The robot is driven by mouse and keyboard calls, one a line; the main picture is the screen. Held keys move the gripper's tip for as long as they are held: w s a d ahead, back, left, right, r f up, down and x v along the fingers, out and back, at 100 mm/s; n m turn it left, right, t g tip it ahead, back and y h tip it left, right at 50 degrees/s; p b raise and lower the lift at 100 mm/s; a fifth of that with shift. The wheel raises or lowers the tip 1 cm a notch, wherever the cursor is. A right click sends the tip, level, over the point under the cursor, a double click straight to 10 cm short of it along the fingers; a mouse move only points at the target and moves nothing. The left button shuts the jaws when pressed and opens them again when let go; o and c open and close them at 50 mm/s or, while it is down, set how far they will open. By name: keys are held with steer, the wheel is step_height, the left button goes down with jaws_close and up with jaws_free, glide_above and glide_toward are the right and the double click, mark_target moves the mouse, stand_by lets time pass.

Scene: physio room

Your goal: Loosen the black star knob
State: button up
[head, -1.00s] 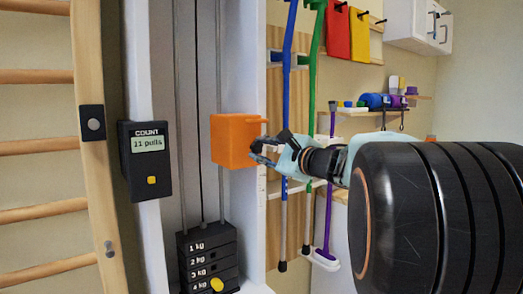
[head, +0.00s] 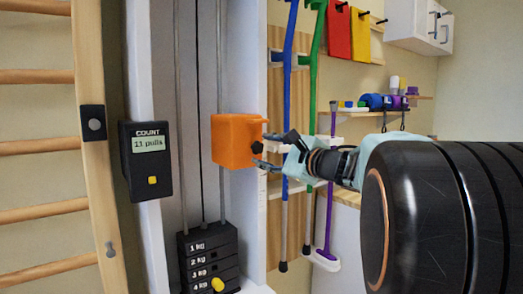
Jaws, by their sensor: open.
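The black star knob (head: 257,147) shows as a small dark shape on the right side of the orange block (head: 232,139), which sits on the weight-stack column. My gripper (head: 265,151) is open just to the right of the knob. Its upper finger lies above the knob's height and its lower finger below it. The fingertips come near the block, with the knob between or just ahead of them. I cannot tell whether either finger touches the knob. Nothing is held.
A counter box (head: 150,160) reading "11 pulls" hangs left of the column. Weight plates (head: 208,260) marked in kg stand below. Wooden wall bars (head: 92,130) are at far left. Blue (head: 287,90) and green (head: 315,90) crutches hang behind my gripper.

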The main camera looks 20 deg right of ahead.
steer(key=v, duration=0.5)
steer(key=shift+s+d, duration=0.1)
steer(key=shift+s, duration=0.2)
